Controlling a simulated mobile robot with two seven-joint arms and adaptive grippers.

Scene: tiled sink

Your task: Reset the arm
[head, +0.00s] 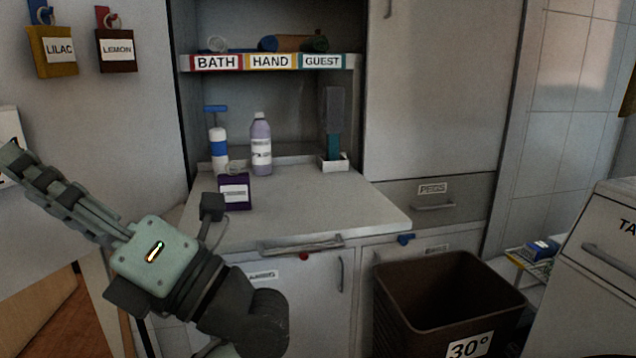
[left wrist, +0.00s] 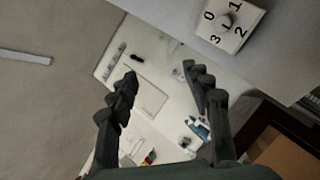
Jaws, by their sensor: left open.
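My left arm comes in from the lower left of the head view, bent at a pale green wrist block with a small lit yellow strip. My left gripper (head: 12,160) points to the upper left, near the wall at the picture's left edge. In the left wrist view its two dark fingers (left wrist: 158,85) stand well apart with nothing between them. Behind them is a white surface with small items on it, out of reach of the fingers. My right gripper shows in neither view.
A labelled shelf (head: 350,62) is above. A brown bin (head: 395,285) stands at the front right. A numbered dial plate (left wrist: 240,32) is near the gripper.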

